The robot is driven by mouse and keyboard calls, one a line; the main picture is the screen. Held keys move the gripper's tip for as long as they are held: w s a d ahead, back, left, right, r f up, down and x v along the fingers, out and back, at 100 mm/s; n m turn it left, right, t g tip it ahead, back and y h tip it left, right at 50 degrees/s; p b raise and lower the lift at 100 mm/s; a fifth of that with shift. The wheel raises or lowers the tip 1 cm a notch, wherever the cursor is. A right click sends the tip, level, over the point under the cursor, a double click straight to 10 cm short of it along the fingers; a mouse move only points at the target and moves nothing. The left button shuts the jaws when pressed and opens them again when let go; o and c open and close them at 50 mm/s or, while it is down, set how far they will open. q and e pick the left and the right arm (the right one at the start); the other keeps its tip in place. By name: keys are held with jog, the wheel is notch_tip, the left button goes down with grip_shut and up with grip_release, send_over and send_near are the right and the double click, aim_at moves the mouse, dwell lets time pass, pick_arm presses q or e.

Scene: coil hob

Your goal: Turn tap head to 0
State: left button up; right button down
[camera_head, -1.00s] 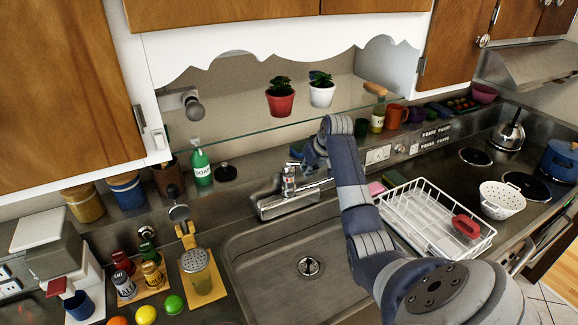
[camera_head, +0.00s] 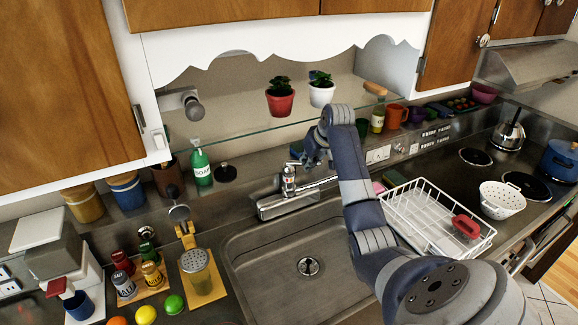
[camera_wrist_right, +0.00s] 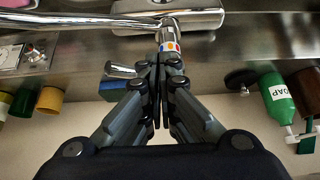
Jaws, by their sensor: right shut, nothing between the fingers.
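The chrome tap (camera_head: 288,188) stands on a metal base behind the sink, its spout reaching to the right. The tap head with coloured dots shows in the right wrist view (camera_wrist_right: 170,44), and a chrome lever (camera_wrist_right: 120,70) sticks out to the left of my fingers there. My right gripper (camera_head: 308,166) is shut and empty, just to the right of and above the tap head in the head view. In the right wrist view its fingertips (camera_wrist_right: 160,62) are close to the tap head; I cannot tell whether they touch it. My left gripper is not in view.
The empty sink (camera_head: 290,270) lies in front. A green soap bottle (camera_head: 202,168) stands left of the tap. A white dish rack (camera_head: 420,215) is to the right. A glass shelf (camera_head: 270,127) with two potted plants runs above the tap.

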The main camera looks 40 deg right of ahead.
jog(key=shift+r, duration=2.4)
